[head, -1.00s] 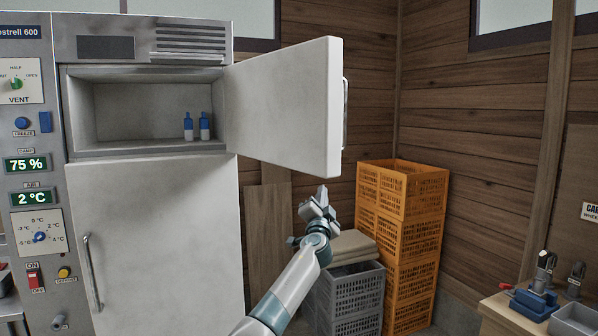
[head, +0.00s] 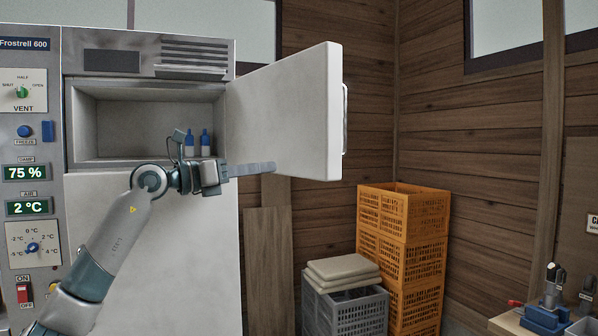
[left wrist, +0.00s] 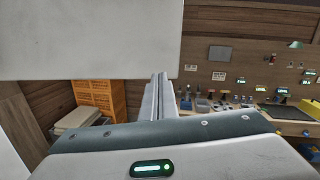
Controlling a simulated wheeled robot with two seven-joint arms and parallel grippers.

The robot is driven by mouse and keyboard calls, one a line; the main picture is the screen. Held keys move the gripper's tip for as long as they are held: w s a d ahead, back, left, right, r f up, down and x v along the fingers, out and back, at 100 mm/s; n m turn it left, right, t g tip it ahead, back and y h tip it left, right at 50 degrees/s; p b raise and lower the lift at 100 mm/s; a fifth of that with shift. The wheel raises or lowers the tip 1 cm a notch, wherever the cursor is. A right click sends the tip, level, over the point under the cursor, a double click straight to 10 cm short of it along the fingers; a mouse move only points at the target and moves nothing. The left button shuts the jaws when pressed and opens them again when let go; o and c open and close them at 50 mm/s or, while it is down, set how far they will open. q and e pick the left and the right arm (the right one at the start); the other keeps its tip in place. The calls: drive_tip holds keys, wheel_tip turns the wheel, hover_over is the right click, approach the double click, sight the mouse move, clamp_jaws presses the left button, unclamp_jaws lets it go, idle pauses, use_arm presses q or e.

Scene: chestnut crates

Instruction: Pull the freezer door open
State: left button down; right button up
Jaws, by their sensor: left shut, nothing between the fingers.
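The white freezer door (head: 285,112) stands wide open, swung out to the right of the upper compartment. Its metal handle (head: 345,118) shows at the door's far right edge. My left gripper (head: 272,168) is shut and empty. It points right, and its fingers overlap the lower edge of the door's inner face; I cannot tell whether they touch. In the left wrist view the shut fingers (left wrist: 159,78) end at the bottom edge of a white panel (left wrist: 90,38), the door. My right gripper is not in view.
Orange crates (head: 402,230) and a grey crate (head: 345,312) with folded sacks (head: 343,268) stand at right. A workbench (head: 510,325) is at lower right.

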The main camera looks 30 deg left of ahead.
sight(311, 161)
use_arm(q)
drive_tip(key=s, duration=0.1)
drive_tip(key=s+a+y, duration=0.1)
drive_tip(key=s+r+m, duration=0.1)
drive_tip(key=shift+s+a+y, duration=0.15)
drive_tip(key=shift+a+y, duration=0.15)
drive_tip(key=shift+y, duration=0.1)
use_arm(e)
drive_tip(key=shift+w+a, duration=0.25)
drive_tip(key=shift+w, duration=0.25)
use_arm(q)
drive_tip(key=shift+r, duration=0.1)
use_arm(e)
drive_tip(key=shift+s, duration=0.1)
